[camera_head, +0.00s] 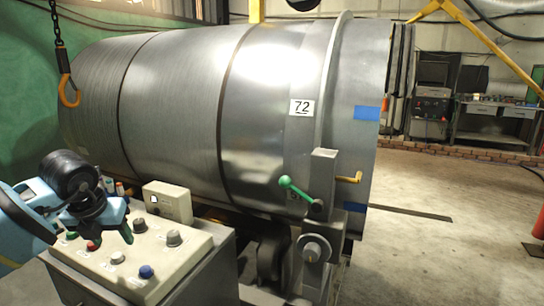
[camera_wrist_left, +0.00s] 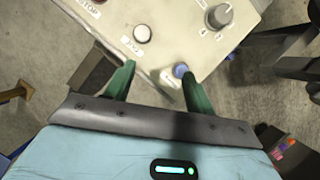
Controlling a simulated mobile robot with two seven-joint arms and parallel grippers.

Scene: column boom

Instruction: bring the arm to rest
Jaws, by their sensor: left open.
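My left gripper (camera_head: 108,228) comes in from the left over the control panel (camera_head: 190,262). Its green fingers are apart with nothing between them. In the left wrist view, the gripper (camera_wrist_left: 160,82) hangs over the panel's edge, with a white button (camera_wrist_left: 143,34) and a blue button (camera_wrist_left: 181,71) close to the fingertips. Whether the fingers touch the panel I cannot tell. In the head view the panel also carries a red button (camera_head: 93,245) and a grey knob (camera_head: 174,238). My right gripper is in neither view.
A large metal drum (camera_head: 180,110) marked 72 lies behind the panel. A green-knobbed lever (camera_head: 298,190) stands at its front. An orange hook (camera_head: 69,92) hangs on a chain at upper left. Open floor (camera_head: 440,240) lies to the right, with a workbench (camera_head: 490,120) beyond.

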